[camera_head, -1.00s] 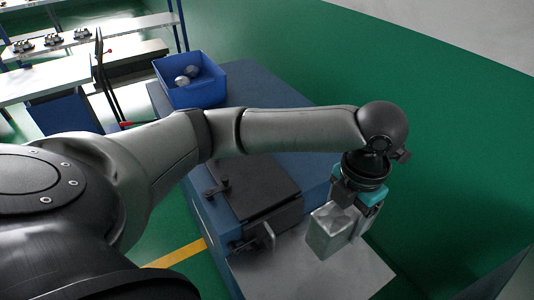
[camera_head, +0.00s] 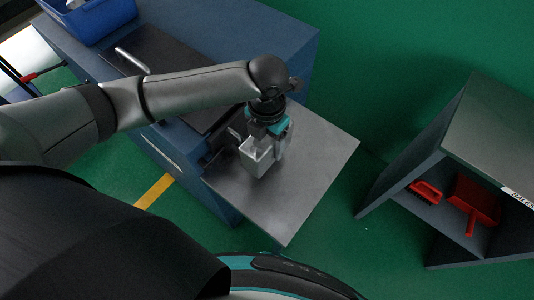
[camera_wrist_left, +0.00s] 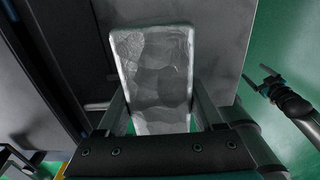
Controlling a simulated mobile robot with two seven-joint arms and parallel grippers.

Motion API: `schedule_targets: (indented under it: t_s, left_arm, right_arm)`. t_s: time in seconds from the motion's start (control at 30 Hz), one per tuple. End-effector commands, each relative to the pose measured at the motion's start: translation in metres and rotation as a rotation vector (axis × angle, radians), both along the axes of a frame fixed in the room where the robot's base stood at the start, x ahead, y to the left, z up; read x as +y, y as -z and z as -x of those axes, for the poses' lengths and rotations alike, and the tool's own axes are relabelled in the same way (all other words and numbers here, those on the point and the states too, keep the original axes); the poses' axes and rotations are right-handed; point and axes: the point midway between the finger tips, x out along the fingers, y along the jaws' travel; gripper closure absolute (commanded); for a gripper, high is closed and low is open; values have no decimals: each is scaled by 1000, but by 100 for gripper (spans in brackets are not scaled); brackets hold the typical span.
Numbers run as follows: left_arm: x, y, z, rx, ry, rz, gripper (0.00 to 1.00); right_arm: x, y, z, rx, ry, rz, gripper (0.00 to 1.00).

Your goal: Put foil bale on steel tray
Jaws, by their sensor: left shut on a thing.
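The foil bale (camera_head: 257,160) is a silvery block held in my left gripper (camera_head: 266,143). The left gripper's fingers are shut on its sides. In the left wrist view the bale (camera_wrist_left: 155,70) fills the middle, between the two fingers (camera_wrist_left: 158,115). The steel tray (camera_head: 312,175) is a flat grey plate at the side of the blue machine. The bale is over the tray's left part in the head view; whether it touches the surface I cannot tell. The tray also shows behind the bale in the left wrist view (camera_wrist_left: 215,50). My right gripper is not seen in the head view.
The blue machine (camera_head: 290,42) with a dark lid and handle (camera_head: 132,60) adjoins the tray. A blue bin (camera_head: 100,20) stands on it. A grey shelf unit (camera_head: 500,130) at right holds a red brush (camera_head: 426,191) and red dustpan (camera_head: 474,203). Green floor lies between.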

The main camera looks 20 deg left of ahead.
Motion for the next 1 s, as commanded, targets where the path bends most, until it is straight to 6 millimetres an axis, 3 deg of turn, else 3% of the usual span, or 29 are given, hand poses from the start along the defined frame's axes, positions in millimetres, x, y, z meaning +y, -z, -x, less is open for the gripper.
schedule_targets:
  t_s: [0.23, 0.43, 0.83, 0.87, 1.0]
  left_arm:
    - [-1, 19, 0, 0, -1, 1, 100]
    - [0, 49, 0, 1, -2, 0, 100]
    - [0, 55, -1, -2, 0, 1, 100]
    - [0, 55, 0, -1, 0, -1, 29]
    - [0, 55, 0, -1, 0, 0, 13]
  right_arm:
    - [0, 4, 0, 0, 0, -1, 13]
    - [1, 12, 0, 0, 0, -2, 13]
    - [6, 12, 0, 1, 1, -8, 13]
    - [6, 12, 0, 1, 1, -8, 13]
    - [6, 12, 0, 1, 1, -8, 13]
